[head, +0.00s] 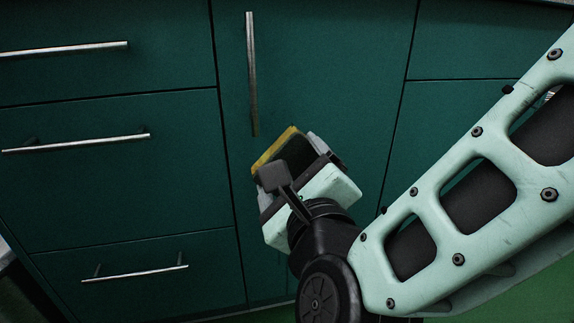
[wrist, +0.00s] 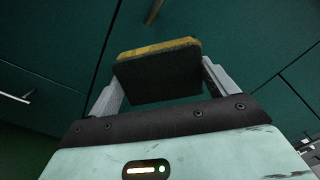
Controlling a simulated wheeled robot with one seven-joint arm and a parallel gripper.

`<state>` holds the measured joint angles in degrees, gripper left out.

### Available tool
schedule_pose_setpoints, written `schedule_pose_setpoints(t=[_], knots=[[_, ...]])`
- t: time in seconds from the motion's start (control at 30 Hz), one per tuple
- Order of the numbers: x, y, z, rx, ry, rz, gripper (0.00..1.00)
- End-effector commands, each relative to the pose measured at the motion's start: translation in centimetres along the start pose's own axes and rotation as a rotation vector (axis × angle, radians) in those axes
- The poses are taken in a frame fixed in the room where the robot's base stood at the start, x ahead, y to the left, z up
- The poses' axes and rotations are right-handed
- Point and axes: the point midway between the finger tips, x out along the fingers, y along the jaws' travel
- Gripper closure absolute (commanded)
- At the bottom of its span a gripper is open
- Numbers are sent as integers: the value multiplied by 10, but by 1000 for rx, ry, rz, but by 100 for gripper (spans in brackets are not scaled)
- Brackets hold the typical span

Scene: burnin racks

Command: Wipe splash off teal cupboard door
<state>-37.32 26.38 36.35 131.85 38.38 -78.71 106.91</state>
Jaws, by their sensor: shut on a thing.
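The teal cupboard door (head: 330,60) stands in the middle of the head view, with a vertical metal handle (head: 252,75) near its left edge. My gripper (head: 298,150) is in front of the door, below the handle. In the wrist view my gripper (wrist: 160,85) is shut on a sponge (wrist: 158,78) with a yellow layer and a dark layer. The sponge's yellow side (head: 274,148) faces the door in the head view. I cannot tell whether it touches the door. No splash shows on the visible part of the door; my gripper and arm hide some of it.
Teal drawers (head: 110,180) with horizontal metal handles (head: 75,143) are to the left of the door. Another teal panel (head: 440,110) is to the right, partly behind my arm. A green floor (head: 530,295) shows at the lower right.

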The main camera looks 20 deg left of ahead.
Motion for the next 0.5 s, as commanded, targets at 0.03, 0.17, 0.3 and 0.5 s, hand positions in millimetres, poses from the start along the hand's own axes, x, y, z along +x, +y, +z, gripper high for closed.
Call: schedule_pose_setpoints(t=[0.03,0.17,0.3,0.5], knots=[[-1,0,0,0,0,0,33],[-2,0,0,0,0,0,33],[-2,0,0,0,0,0,33],[-11,1,0,0,-2,1,33]])
